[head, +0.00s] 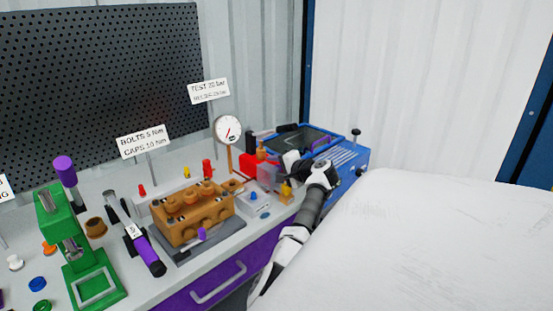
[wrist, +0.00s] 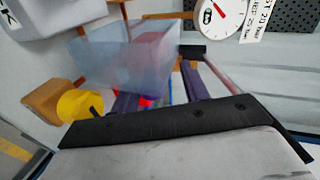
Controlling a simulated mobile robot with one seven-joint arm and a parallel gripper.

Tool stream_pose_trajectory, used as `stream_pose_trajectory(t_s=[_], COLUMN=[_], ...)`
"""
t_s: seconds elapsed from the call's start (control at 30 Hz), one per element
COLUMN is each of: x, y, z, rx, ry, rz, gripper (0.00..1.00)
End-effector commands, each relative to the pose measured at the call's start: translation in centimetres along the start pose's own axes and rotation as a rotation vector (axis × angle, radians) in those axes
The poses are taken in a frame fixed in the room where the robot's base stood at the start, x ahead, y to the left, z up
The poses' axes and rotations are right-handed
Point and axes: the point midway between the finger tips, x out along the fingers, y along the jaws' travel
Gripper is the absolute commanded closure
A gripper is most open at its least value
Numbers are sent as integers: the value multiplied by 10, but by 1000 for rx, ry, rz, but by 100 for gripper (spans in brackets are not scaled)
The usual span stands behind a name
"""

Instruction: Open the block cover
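A clear, bluish box-shaped cover (head: 268,178) stands at the right end of the bench, beside red parts. I take it for the block cover. In the wrist view the see-through cover (wrist: 105,58) fills the upper left, with a red block (wrist: 150,52) showing behind or inside it. My gripper (wrist: 158,78) is close in front of the cover, its dark purple fingers apart. The right finger's black tip is right of the cover; the left finger's tip is hidden or blurred by it. I cannot tell whether either finger touches it. In the head view my wrist hides the fingers.
A dial gauge (head: 228,130) on a post stands behind the cover; it shows in the wrist view (wrist: 222,14). A blue machine (head: 345,160) is at the right.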

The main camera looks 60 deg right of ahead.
Motion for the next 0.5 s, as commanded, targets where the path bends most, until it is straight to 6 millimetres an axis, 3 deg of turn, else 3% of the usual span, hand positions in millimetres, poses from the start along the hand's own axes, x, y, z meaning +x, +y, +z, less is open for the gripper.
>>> stream_pose_trajectory(t_s=[0.27,0.5], x=[-4,-30], y=[0,2], z=[-1,0], rx=[-1,-3], ry=[2,3], rz=[-1,0], gripper=[55,55])
